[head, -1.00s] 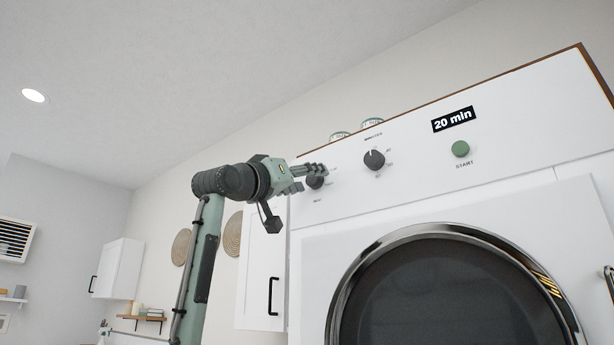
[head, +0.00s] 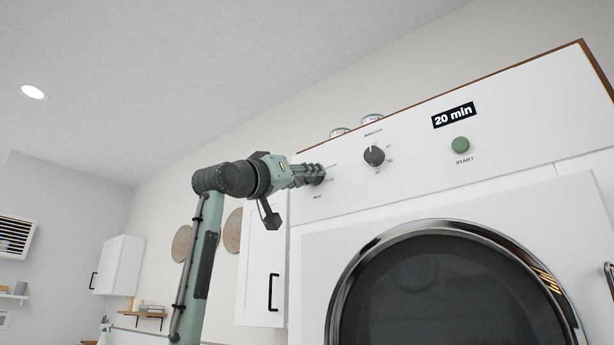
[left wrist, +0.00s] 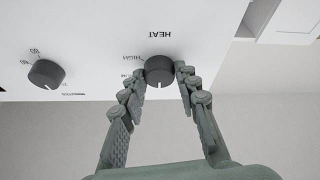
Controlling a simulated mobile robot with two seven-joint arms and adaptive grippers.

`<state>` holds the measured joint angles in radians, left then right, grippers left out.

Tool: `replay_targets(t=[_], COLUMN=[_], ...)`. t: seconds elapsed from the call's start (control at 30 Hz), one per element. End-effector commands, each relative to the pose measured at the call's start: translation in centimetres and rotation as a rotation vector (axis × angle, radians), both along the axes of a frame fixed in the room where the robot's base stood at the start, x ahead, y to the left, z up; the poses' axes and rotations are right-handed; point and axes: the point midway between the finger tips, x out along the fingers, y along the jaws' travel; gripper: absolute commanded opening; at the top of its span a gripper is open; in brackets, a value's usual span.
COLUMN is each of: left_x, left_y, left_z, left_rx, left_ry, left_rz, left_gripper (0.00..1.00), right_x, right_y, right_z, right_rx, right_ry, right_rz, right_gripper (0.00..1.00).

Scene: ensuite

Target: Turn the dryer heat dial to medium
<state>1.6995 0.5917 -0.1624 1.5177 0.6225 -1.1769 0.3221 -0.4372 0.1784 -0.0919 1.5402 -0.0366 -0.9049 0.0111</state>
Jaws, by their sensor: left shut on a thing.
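The dryer (head: 400,205) is white, with a row of controls along its upper panel. The heat dial (left wrist: 159,71) is a dark round knob under the word HEAT, seen upside down in the left wrist view. The word HIGH shows beside it; its other labels are hidden or unreadable. My left gripper (left wrist: 160,80) is shut on the heat dial, one finger on each side. In the head view my left gripper (head: 313,174) reaches the dial (head: 320,180) from the left and covers most of it. My right gripper is not in view.
The minutes dial (head: 374,156) sits right of the heat dial, and also shows in the left wrist view (left wrist: 46,74). Further right are the green start button (head: 460,144) and a "20 min" display (head: 453,115). A white cabinet (head: 262,262) stands left of the dryer.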

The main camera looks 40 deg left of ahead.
Motion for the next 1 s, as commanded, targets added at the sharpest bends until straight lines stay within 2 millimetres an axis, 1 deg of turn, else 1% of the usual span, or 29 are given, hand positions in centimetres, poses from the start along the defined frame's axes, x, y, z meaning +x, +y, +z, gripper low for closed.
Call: replay_targets(t=[0.27, 0.8, 1.0], left_x=[-0.02, -0.03, -0.02], left_y=[0.21, 0.58, 0.61], left_z=[0.02, 0.25, 0.34], left_rx=[0.153, 0.648, 0.805], left_ry=[-0.011, -0.052, -0.064], left_rz=[0.001, -0.002, -0.002], left_gripper=[0.02, 0.02, 0.02], right_x=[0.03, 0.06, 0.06], right_y=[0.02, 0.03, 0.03], right_z=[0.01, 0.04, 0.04], right_rx=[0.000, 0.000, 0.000], right_ry=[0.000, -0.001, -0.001], right_rz=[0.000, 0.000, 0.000], right_gripper=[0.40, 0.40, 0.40])
